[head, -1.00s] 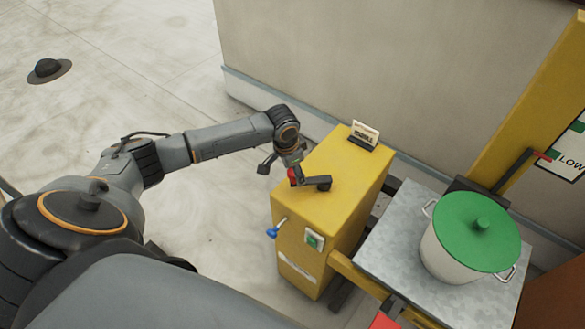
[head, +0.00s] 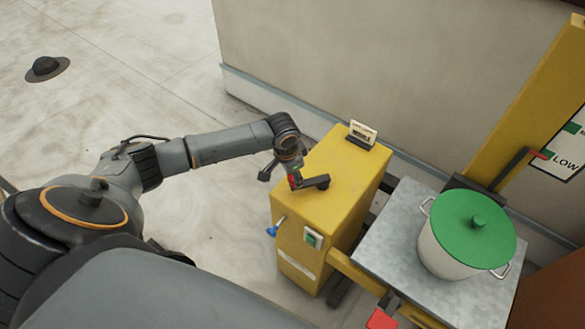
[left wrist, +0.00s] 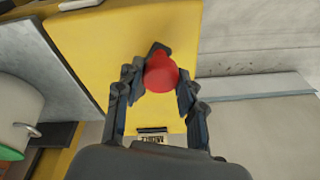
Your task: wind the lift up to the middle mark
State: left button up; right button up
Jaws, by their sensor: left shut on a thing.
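My left gripper (head: 292,182) is shut on the red crank knob (left wrist: 160,74), above the yellow winch box (head: 330,190). The dark crank arm (head: 319,181) runs right from the knob in the head view. In the left wrist view the knob sits between the two fingers (left wrist: 158,95). The lift's metal platform (head: 376,250) carries a pale pot (head: 440,255) with a green lid (head: 474,228). A red pointer (head: 540,154) on the yellow mast (head: 530,110) is near the LOW label (head: 565,160); the higher marks are mostly cut off. My right gripper is out of view.
A small sign (head: 362,132) stands on the back of the box. A blue-ended lever (head: 273,231) and a green switch (head: 313,238) are on its front. A red piece (head: 380,318) shows at the bottom edge. A dark hat (head: 46,68) lies on the open floor.

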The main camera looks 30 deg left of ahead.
pick_arm(q)
jog(key=shift+s+d+f, duration=0.15)
jog(key=shift+s+d, duration=0.1)
jog(key=shift+s+d+p, duration=0.4)
jog(key=shift+d+p, duration=0.2)
jog(key=shift+p, duration=0.15)
jog(key=shift+s+d, duration=0.15)
jog(key=shift+d, duration=0.05)
jog(key=shift+d+f, duration=0.1)
